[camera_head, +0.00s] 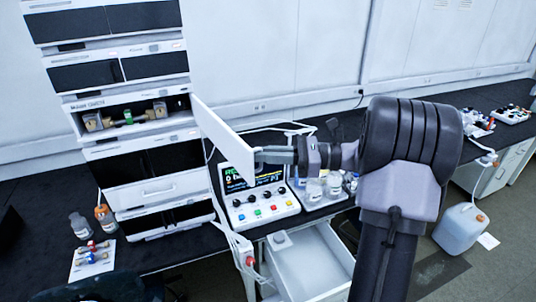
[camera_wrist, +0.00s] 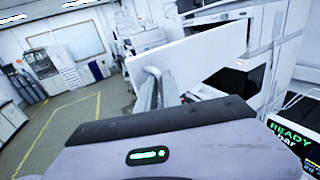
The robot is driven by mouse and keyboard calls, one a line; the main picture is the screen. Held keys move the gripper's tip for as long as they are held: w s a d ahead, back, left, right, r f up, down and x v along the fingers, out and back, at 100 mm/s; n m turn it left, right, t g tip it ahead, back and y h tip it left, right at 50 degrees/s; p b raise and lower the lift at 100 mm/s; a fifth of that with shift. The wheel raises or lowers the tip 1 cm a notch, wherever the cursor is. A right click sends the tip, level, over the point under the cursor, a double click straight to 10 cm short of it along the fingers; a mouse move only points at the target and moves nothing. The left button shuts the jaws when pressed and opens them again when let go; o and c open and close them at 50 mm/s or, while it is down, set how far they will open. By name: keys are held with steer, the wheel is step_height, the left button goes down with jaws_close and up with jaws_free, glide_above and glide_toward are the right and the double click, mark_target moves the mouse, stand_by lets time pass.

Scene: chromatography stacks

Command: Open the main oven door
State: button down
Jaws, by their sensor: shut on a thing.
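The oven door (camera_head: 222,138) is a white panel on the right side of the open oven compartment (camera_head: 140,111) in the instrument stack. It stands swung outward, clear of the opening, with brass-coloured and green fittings visible inside. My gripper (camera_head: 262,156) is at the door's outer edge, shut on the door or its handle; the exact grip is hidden. In the wrist view the door (camera_wrist: 190,55) stretches across the upper middle, and my gripper (camera_wrist: 152,78) meets its left end.
A control box with a lit screen (camera_head: 262,205) and bottles (camera_head: 315,190) stand below my gripper on the dark bench. An open white drawer (camera_head: 308,262) sits below the bench edge. A white jug (camera_head: 460,228) is on the floor at right.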

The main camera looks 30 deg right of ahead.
steer(key=shift+w+r, duration=0.1)
steer(key=shift+r, duration=0.25)
steer(key=c, duration=1.7)
jaws_free()
steer(key=shift+w, duration=0.15)
steer(key=shift+c, duration=0.2)
steer(key=shift+o, duration=1)
steer(key=shift+w+a+f, duration=0.1)
steer(key=shift+w+f, duration=0.1)
steer(key=shift+w, duration=0.2)
steer(key=shift+s, duration=0.15)
steer(key=shift+s+f, duration=0.15)
steer(key=v, duration=1.7)
steer(key=shift+s+p, duration=0.15)
steer(key=shift+p, duration=0.3)
